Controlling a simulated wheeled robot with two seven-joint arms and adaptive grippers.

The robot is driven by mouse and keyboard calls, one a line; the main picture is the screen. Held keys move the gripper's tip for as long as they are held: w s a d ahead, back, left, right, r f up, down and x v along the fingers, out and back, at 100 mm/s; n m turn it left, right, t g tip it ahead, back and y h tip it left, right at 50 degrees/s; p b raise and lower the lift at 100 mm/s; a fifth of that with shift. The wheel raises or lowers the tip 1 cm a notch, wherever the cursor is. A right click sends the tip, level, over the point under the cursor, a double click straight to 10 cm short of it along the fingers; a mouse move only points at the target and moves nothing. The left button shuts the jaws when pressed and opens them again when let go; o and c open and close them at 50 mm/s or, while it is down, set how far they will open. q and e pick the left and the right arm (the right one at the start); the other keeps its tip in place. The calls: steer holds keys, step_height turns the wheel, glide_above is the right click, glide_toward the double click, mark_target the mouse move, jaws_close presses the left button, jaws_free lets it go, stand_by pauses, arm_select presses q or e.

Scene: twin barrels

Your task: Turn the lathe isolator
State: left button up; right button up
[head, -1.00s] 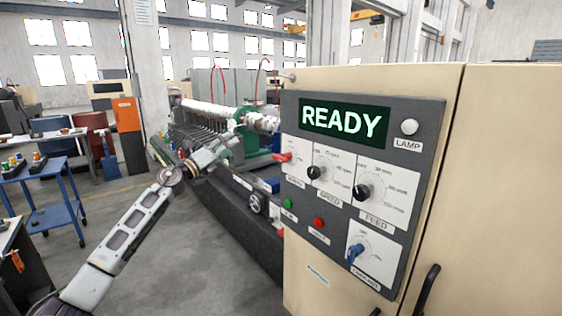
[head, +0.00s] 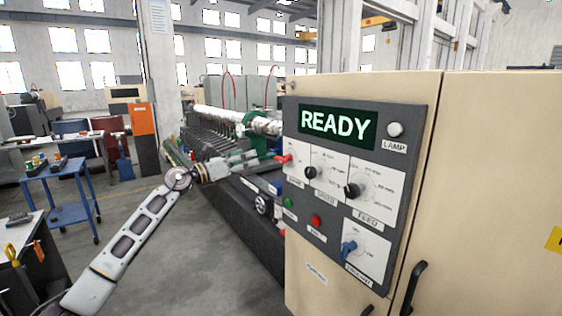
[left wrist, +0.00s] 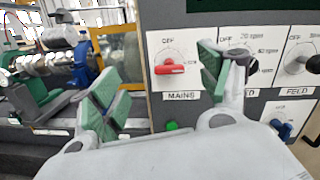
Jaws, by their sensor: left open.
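The isolator is a red handle (head: 284,158) on the left edge of the grey control panel (head: 412,180). In the left wrist view the red handle (left wrist: 170,69) lies roughly level on a white plate labelled MAINS, under an OFF mark. My left gripper (head: 262,158) is just left of the handle in the head view. In the left wrist view the left gripper (left wrist: 158,82) is open, its green pads either side of the handle. I see no contact. My right gripper is not in view.
The panel reads READY. It also carries a black speed knob (head: 311,172), a black feed knob (head: 352,190), a blue switch (head: 349,247), a green button (head: 289,202) and a red button (head: 316,221). The lathe (head: 232,140) stands behind my gripper. A blue trolley (head: 62,190) is at left.

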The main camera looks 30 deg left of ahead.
arm_select(q)
steer(key=f+m, duration=0.1)
steer(key=d+f+m+g, duration=0.1)
steer(key=m, duration=0.1)
steer(key=shift+s+f+g, duration=0.1)
steer(key=shift+f+g, duration=0.2)
steer(key=shift+f, duration=0.05)
steer(key=shift+a, duration=0.1)
stand_by(0.3)
